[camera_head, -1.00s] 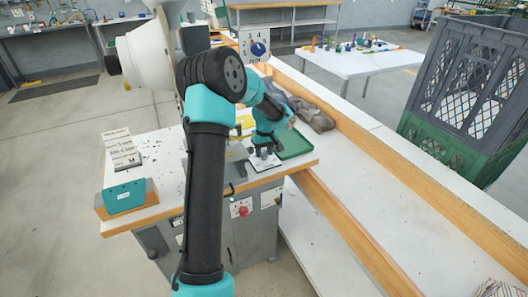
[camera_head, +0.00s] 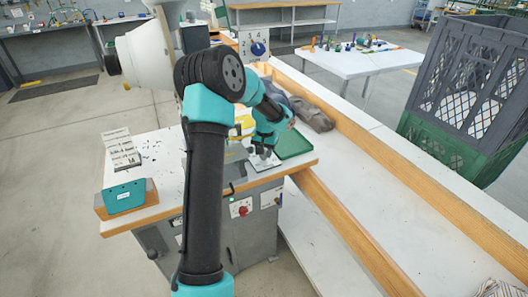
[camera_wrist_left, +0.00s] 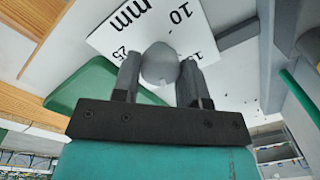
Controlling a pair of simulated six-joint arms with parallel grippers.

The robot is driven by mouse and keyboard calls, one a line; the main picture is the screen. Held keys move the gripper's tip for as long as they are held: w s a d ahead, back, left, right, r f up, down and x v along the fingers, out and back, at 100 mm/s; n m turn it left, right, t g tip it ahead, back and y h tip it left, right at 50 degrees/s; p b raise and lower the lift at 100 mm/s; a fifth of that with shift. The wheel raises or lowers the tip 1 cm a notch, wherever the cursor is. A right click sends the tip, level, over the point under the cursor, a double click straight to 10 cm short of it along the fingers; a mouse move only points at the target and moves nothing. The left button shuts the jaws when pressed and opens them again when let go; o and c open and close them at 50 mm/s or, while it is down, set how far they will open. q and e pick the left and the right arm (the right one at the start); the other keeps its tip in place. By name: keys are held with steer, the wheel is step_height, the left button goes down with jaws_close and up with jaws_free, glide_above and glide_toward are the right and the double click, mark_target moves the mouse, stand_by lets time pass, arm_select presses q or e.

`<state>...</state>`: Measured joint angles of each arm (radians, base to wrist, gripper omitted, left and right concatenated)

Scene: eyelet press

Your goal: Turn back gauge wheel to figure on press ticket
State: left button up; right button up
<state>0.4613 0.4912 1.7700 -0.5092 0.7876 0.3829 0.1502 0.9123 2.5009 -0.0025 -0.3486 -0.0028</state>
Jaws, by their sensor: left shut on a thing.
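My left gripper (camera_wrist_left: 160,78) is shut on a grey rounded knob (camera_wrist_left: 159,62), which appears to be the back gauge wheel. Behind the knob is a white plate (camera_wrist_left: 112,38) marked "mm", with figures including 10 and 25; the knob and fingers hide part of it. In the head view my left gripper (camera_head: 262,152) is low over this white plate (camera_head: 266,163) at the press table's right end. The wheel's setting cannot be read. My right gripper is out of view.
A green tray (camera_head: 294,143) is close beside the plate. A teal box (camera_head: 124,196) stands at the table's front left corner. A red button (camera_head: 243,211) is on the press front. Wooden rails (camera_head: 400,178) run along the right.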

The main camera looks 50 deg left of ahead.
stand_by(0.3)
arm_select(q)
steer(key=o, duration=0.9)
steer(key=r, duration=1.2)
steer(key=shift+w+d, duration=0.1)
steer(key=shift+d, duration=0.1)
